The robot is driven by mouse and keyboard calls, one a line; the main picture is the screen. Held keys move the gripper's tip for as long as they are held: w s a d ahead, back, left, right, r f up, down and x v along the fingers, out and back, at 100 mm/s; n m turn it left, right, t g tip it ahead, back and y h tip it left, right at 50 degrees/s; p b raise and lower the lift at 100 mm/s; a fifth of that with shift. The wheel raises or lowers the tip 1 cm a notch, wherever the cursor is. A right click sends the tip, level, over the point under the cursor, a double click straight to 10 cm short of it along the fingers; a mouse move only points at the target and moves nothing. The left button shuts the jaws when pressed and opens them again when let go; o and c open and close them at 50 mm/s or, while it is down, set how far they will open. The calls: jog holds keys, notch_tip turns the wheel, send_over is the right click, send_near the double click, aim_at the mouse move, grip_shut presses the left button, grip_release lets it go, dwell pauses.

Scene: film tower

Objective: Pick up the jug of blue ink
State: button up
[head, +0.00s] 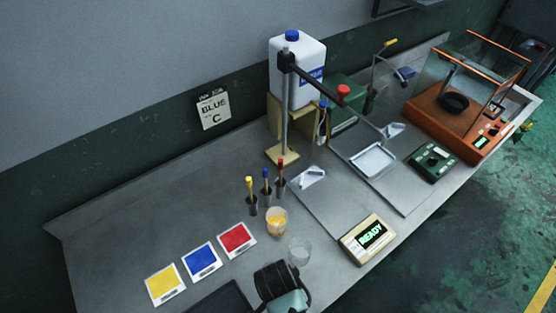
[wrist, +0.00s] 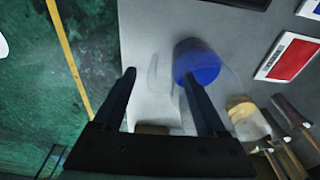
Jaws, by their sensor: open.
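The jug of blue ink (wrist: 197,62) shows in the wrist view as a clear vessel with deep blue ink in it, standing on the grey bench. A pale, clear curved shape at its left looks like its handle. My gripper (wrist: 156,72) is open, its two dark fingers apart and nothing held between them. The right finger overlaps the left part of the blue in the picture; I cannot tell whether they touch. The left finger is clear of the jug.
A clear beaker with yellow ink (head: 277,222) stands close to the jug. Droppers (head: 266,190), colour cards (head: 202,260), a READY display box (head: 368,238) and a white carboy (head: 297,70) on a stand also occupy the bench.

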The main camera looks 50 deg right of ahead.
grip_shut()
dwell(0.3)
dwell(1.1)
